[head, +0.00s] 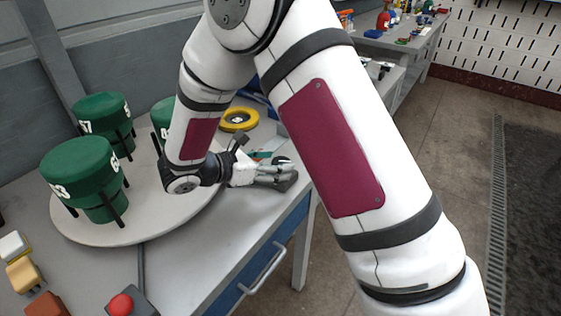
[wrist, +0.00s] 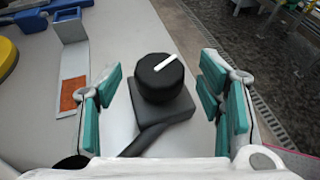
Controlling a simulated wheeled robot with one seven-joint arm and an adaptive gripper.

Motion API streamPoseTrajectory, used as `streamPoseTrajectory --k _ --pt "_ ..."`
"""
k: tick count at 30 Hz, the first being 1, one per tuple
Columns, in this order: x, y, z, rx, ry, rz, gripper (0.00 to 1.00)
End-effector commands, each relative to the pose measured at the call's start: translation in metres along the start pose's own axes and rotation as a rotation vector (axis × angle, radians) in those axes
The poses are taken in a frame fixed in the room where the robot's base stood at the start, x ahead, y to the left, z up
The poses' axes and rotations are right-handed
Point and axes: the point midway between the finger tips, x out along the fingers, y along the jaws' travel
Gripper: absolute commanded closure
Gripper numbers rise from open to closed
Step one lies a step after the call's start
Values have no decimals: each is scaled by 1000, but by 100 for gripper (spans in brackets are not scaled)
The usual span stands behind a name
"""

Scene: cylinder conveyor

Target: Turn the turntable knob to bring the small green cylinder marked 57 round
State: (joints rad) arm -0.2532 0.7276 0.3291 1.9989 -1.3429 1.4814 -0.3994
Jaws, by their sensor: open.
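The turntable (head: 140,225) is a pale round disc on the table, carrying green cylinders in black posts. The back left cylinder (head: 100,105) has a white mark ending in 7; its first digit is unclear. A bigger one (head: 75,165) stands in front, its marks partly readable. A third (head: 160,112) is mostly hidden behind my arm. The black knob (wrist: 160,72), with a white line on top, sits on a black base in the wrist view. My gripper (wrist: 160,68) is open, its teal-padded fingers on either side of the knob, with visible gaps. It also shows in the head view (head: 276,173).
A yellow ring (head: 238,119) lies behind my gripper. A red button (head: 121,304) on a dark box is at the front edge, with several small blocks (head: 24,274) to its left. A blue drawer (head: 262,262) is under the table. Open floor lies right.

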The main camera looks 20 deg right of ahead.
Motion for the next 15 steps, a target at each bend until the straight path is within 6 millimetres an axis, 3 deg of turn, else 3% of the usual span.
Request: streamPoseTrajectory --k 6,15 --pt "22 0 0 0 0 0 38" --pt "26 0 0 0 0 1 38"
